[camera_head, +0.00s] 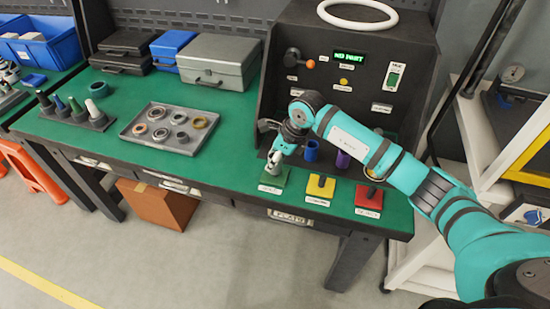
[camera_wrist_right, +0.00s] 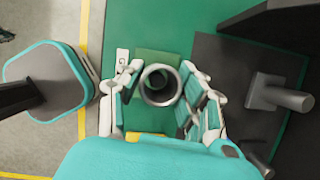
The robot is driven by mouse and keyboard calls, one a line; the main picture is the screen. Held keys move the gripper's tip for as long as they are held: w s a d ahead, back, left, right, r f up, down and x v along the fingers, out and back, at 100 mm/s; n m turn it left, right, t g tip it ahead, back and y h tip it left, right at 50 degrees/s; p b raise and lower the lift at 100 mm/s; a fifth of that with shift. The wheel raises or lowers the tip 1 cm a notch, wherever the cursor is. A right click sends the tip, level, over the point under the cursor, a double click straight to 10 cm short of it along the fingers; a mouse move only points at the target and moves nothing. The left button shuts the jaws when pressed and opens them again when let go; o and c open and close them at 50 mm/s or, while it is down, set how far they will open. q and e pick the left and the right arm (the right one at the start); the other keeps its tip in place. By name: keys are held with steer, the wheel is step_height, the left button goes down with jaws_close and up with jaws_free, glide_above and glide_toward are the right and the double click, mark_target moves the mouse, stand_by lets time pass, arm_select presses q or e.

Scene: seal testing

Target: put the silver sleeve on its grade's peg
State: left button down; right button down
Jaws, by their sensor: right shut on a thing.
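My right gripper (camera_head: 275,165) is at the green peg base (camera_head: 273,181) at the front of the bench. In the wrist view its fingers (camera_wrist_right: 160,92) are shut on the silver sleeve (camera_wrist_right: 147,88), a round metal ring seen end-on with a dark inside. The sleeve is in line with the green base (camera_wrist_right: 158,62); whether it is around a peg or above it I cannot tell. The yellow base (camera_head: 320,187) and red base (camera_head: 369,197) each carry a dark peg, both bare. My left gripper is not in view.
A blue sleeve (camera_head: 312,151) and a purple sleeve (camera_head: 343,159) stand behind the bases, before the dark test machine (camera_head: 420,90). A grey tray (camera_head: 131,129) with several rings and a rack (camera_head: 98,123) of cones are at left. Green bench between tray and bases is clear.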

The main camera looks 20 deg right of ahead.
steer(key=shift+f+b, duration=1.05)
stand_by(1.6)
steer(key=c, duration=0.7)
jaws_free()
steer(key=shift+c, duration=0.2)
step_height(320, 180, up, 9)
steer(key=p, duration=0.5)
